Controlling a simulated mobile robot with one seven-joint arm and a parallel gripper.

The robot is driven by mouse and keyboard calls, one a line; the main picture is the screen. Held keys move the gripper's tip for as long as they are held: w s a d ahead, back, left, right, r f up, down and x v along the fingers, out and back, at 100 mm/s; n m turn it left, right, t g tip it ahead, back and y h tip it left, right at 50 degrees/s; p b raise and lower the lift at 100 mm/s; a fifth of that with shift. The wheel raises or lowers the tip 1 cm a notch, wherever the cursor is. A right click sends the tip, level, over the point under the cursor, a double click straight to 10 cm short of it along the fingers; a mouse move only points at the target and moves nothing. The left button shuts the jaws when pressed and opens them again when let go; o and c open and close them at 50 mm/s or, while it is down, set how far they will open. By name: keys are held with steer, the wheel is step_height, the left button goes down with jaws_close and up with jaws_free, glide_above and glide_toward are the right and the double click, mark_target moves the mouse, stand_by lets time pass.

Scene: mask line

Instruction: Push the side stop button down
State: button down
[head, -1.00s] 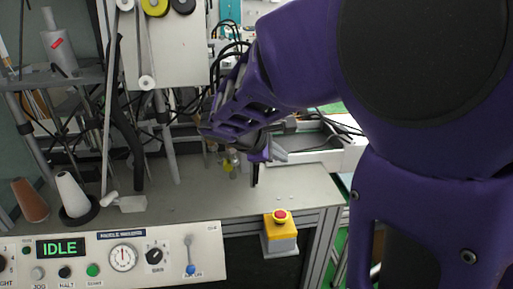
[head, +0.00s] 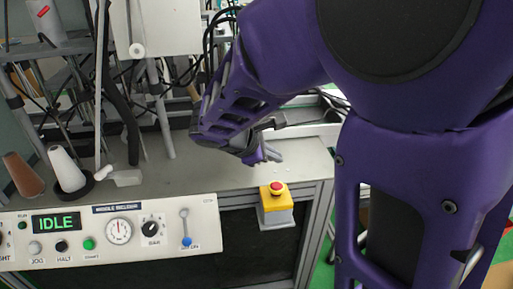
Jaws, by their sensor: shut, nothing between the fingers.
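The side stop button (head: 277,188) is a red mushroom button on a yellow box with a grey base (head: 277,218). It is fixed at the front edge of the grey table, right of the control panel. My gripper (head: 270,156) is above and behind the button, over the table near its front edge. Its fingers are shut and empty, and a clear gap lies between them and the button. My purple arm reaches in from the right and hides part of the table behind.
The control panel (head: 110,232) reads IDLE and carries a dial, several knobs and a lever. Brown and white cones (head: 66,168) stand at the table's left. Poles, tubes and cables crowd the back left. The front strip of table (head: 190,178) is clear.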

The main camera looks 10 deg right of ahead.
steer(key=b, duration=0.3)
glide_above(272, 187)
step_height(272, 187, down, 5)
steer(key=shift+d+f, duration=0.1)
steer(key=shift+f, duration=0.45)
steer(key=shift+f, duration=0.15)
stand_by(1.3)
steer(key=shift+f, duration=0.3)
steer(key=shift+f, duration=0.35)
stand_by(0.6)
steer(key=shift+r, duration=0.1)
steer(key=shift+r+p, duration=0.65)
steer(key=shift+r, duration=0.05)
steer(key=shift+r+p, duration=2)
steer(key=shift+r, duration=0.5)
